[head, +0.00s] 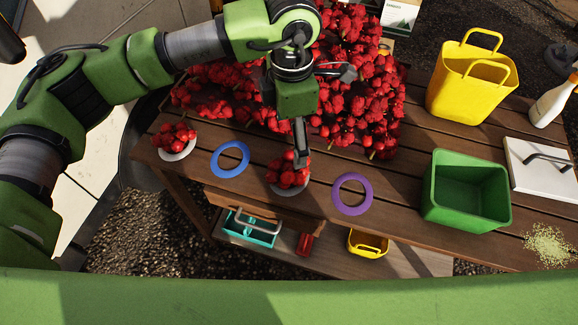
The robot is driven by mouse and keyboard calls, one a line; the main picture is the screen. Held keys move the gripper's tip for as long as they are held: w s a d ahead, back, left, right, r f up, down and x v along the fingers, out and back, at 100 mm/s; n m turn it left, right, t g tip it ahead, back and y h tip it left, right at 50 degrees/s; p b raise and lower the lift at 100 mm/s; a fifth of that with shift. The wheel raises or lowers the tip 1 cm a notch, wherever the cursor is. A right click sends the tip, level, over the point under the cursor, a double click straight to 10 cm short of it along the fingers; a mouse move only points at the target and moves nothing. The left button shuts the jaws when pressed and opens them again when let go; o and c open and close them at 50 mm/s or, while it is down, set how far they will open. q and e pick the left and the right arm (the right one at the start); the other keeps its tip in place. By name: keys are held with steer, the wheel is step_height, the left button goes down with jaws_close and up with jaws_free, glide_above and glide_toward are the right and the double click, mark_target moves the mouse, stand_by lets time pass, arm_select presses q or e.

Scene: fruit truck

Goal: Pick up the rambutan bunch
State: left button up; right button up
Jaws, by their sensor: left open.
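A large heap of red rambutans (365,110) covers the back middle of the wooden table. A small rambutan bunch (287,177) sits on a pale round plate (275,188) near the table's front edge. A second small bunch (174,136) lies on another pale plate (177,155) at the left. My left gripper (301,160) is open and points down at the middle bunch, with its fingers at or just over the fruit. The gripper hides part of the bunch, and I cannot tell whether it touches. My right gripper is not in view.
A blue ring (230,159) and a purple ring (352,194) lie on either side of the middle plate. A green bin (466,192), a yellow bag (472,80), a white board (540,166) and a spray bottle (553,101) stand to the right. A lower shelf (405,262) holds small items.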

mark_target(289, 163)
arm_select(q)
steer(key=f, duration=0.2)
steer(key=f+p, duration=0.1)
steer(key=f, duration=0.2)
steer(key=f+p, duration=0.1)
steer(key=f, duration=0.2)
steer(key=shift+w+a+f, duration=0.15)
steer(key=shift+w+a, duration=0.05)
steer(key=shift+w, duration=0.05)
steer(key=shift+f+p, duration=0.25)
steer(key=shift+p, duration=0.1)
step_height(289, 163, down, 4)
steer(key=shift+r+p, duration=0.2)
steer(key=shift+p, duration=0.7)
steer(key=shift+f, duration=0.55)
steer(key=c, duration=1)
